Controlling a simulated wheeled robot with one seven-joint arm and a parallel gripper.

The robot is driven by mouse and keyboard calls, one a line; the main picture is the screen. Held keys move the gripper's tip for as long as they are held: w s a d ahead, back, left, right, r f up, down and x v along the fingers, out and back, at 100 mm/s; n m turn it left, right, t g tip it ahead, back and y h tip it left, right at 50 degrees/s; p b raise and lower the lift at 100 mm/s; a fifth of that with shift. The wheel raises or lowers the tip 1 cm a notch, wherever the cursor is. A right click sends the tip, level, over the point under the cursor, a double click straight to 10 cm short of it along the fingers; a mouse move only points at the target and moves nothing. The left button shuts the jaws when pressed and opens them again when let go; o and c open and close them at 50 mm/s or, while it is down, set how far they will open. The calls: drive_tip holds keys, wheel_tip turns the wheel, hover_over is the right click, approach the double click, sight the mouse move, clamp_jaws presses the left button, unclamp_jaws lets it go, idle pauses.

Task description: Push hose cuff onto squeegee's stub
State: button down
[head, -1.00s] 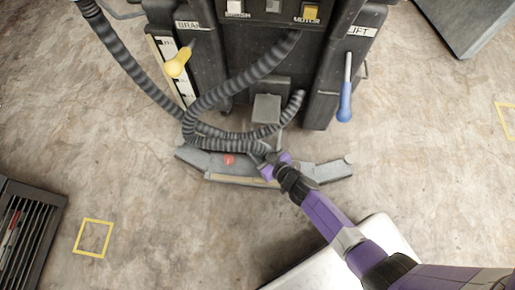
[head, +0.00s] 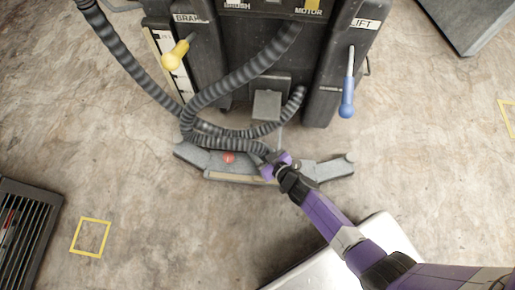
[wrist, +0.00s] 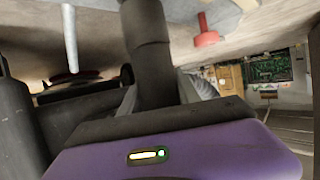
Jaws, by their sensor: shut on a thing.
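My gripper (head: 272,162) is purple and shut on the hose cuff, at the middle of the squeegee. In the wrist view the cuff (wrist: 150,50) is a dark smooth cylinder standing between the fingers. The grey ribbed hose (head: 235,146) runs left from my gripper and loops up to the machine. The squeegee (head: 328,172) is a wide, shallow grey bar on the floor, with a red knob (head: 229,158) left of my gripper. The knob also shows in the wrist view (wrist: 206,38). I cannot make out the stub, nor whether the cuff touches it.
The black machine (head: 270,50) stands behind the squeegee, with a yellow-knobbed lever (head: 172,55) at left and a blue-handled lever (head: 347,100) at right. A second ribbed hose (head: 130,65) hangs at left. A floor grate (head: 28,225) lies lower left. Front floor is mostly clear.

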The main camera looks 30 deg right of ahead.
drive_tip(key=shift+f+b, duration=0.65)
drive_tip(key=shift+f, duration=0.15)
drive_tip(key=c, duration=0.8)
unclamp_jaws()
drive_tip(key=p+v, duration=0.3)
drive_tip(key=v, duration=0.5)
drive_tip(key=shift+p, duration=0.3)
